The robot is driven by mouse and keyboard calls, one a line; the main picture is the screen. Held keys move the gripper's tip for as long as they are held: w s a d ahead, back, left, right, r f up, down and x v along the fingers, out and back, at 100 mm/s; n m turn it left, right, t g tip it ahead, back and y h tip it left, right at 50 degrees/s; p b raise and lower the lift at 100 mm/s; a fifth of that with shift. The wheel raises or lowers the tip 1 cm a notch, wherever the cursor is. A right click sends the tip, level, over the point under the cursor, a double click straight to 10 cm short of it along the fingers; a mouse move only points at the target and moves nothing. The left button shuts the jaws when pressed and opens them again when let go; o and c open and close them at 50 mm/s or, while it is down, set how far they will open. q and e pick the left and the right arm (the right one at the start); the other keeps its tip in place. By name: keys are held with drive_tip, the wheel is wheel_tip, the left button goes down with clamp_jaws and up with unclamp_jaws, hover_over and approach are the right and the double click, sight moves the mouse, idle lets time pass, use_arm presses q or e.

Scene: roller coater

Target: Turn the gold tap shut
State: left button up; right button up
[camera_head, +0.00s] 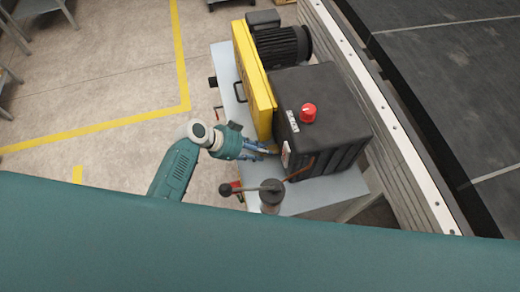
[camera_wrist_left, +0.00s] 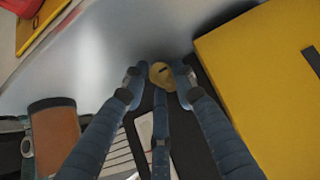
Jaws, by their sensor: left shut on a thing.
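The gold tap (camera_wrist_left: 162,74) shows in the left wrist view as a small rounded gold piece between my fingertips, in front of a black surface. My left gripper (camera_wrist_left: 158,84) is shut on it, with blue fingers on both sides and one finger below. In the head view my left gripper (camera_head: 262,148) reaches in from the left, low beside the black tank (camera_head: 325,120). The tap is hidden there by the fingers and the tank. My right gripper is not in view.
A yellow panel (camera_head: 254,82) and a black motor (camera_head: 282,47) stand behind the tank, which has a red knob (camera_head: 308,112) on top. A lever with a black ball (camera_head: 225,190) stands in front. The light table (camera_head: 224,72) carries them.

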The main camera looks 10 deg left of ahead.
use_arm(q)
drive_tip(key=shift+w+a+r, duration=0.1)
drive_tip(key=shift+w+r, duration=0.05)
drive_tip(key=shift+w, duration=0.1)
drive_tip(key=m+t+b, duration=0.1)
drive_tip(key=m+t+y+b, duration=0.1)
drive_tip(key=t+b, duration=0.1)
drive_tip(key=shift+s+t, duration=0.25)
drive_tip(key=shift+t, duration=0.05)
drive_tip(key=shift+t+y+b, duration=0.3)
drive_tip(key=shift+t+b, duration=0.1)
drive_tip(key=shift+b, duration=0.15)
drive_tip(key=shift+d+m+t, duration=0.2)
drive_tip(key=shift+m+t, duration=0.2)
drive_tip(key=shift+r+b, duration=0.15)
drive_tip(key=shift+b, duration=0.15)
drive_tip(key=o, duration=1)
drive_tip(key=shift+s+f, duration=0.25)
drive_tip(key=shift+f, duration=0.1)
